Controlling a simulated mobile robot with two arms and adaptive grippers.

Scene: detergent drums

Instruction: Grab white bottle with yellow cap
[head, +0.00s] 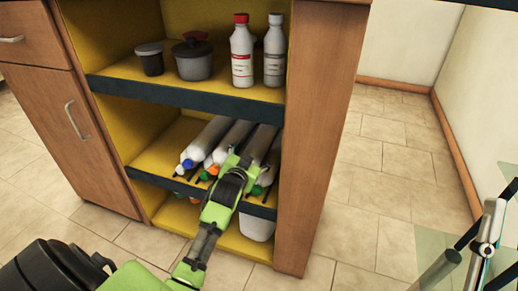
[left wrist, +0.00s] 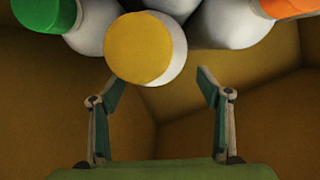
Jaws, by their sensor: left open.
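The white bottle with the yellow cap (left wrist: 138,48) lies with its cap end toward the camera in the left wrist view. In the head view I cannot make out its yellow cap, as my left gripper covers that part of the row. My left gripper (head: 236,162) is at the front of the middle shelf, by the lying bottles. In the left wrist view its two fingers (left wrist: 160,82) are apart, just below the yellow cap in the picture, with nothing held.
Other lying bottles flank it, with a green cap (left wrist: 42,14) and an orange cap (left wrist: 287,7). A blue-capped bottle (head: 205,140) lies at the row's left. A dark shelf edge (head: 180,92) runs above. Upright bottles (head: 242,52) and pots stand on the upper shelf.

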